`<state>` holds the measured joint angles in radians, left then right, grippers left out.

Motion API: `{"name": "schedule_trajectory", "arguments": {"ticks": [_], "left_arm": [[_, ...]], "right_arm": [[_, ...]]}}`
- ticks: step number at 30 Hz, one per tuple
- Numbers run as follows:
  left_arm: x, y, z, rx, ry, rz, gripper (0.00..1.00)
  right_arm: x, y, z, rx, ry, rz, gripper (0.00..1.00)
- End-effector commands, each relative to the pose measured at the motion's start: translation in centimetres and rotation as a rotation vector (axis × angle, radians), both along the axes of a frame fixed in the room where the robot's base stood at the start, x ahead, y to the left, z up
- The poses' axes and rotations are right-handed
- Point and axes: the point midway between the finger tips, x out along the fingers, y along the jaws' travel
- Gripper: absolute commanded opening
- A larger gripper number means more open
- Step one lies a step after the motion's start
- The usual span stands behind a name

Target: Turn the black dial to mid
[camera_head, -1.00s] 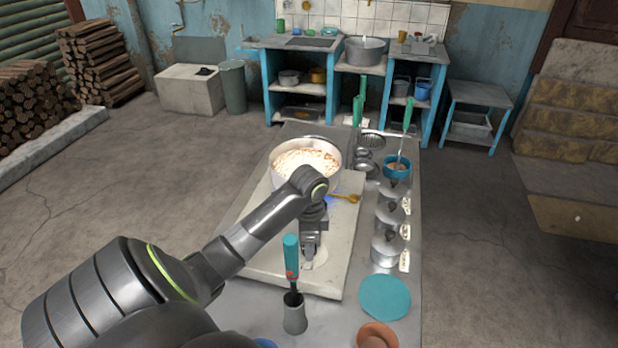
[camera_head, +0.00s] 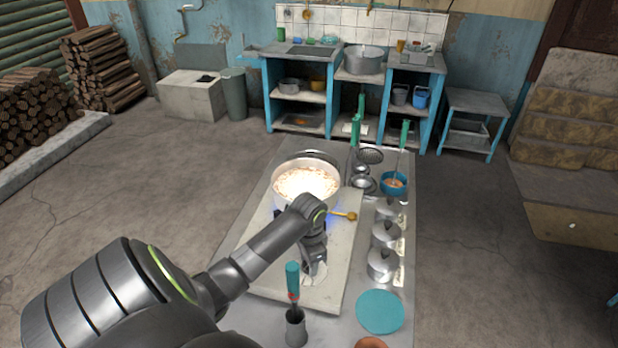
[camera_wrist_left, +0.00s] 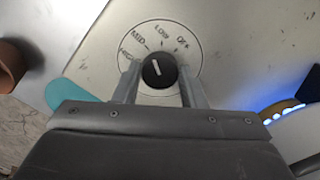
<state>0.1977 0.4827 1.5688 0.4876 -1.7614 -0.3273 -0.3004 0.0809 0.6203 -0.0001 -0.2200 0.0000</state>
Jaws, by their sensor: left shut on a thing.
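The black dial (camera_wrist_left: 158,72) sits on a round white face (camera_wrist_left: 160,28) marked OFF, LOW, MID and HIGH in the left wrist view. Its white pointer line aims up and slightly left, between LOW and MID. My left gripper (camera_wrist_left: 159,78) has one finger on each side of the dial and is shut on it. In the head view my left gripper (camera_head: 314,266) points down at the pale stove slab (camera_head: 262,272) and hides the dial. My right gripper is not in view.
A pot (camera_head: 281,196) of pale contents stands on the slab behind my wrist, with a blue glow beneath. A wooden spoon (camera_head: 345,216) lies beside it. Lidded metal pots (camera_head: 382,264), a teal disc (camera_head: 380,311) and a teal-handled tool (camera_head: 293,285) in a cup stand close by.

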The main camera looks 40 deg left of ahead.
Motion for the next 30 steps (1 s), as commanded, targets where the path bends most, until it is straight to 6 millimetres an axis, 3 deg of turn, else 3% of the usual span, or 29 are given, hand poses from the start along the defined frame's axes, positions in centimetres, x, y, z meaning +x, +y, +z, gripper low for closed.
{"name": "schedule_trajectory", "arguments": {"ticks": [1, 3, 12, 30], "left_arm": [[0.0, 0.0, 0.8, -0.001, 0.0, 0.035, 0.15], [0.0, 0.0, 0.8, 0.0, 0.0, 0.087, 0.15], [0.1, 0.0, 0.4, 0.001, -0.001, 0.25, 0.15], [0.2, 0.1, 0.1, 0.002, -0.005, 0.312, 0.15]], "right_arm": [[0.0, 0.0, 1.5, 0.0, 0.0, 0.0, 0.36], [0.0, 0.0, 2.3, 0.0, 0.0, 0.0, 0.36], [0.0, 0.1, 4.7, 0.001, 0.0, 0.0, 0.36], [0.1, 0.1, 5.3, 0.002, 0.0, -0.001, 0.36]]}}
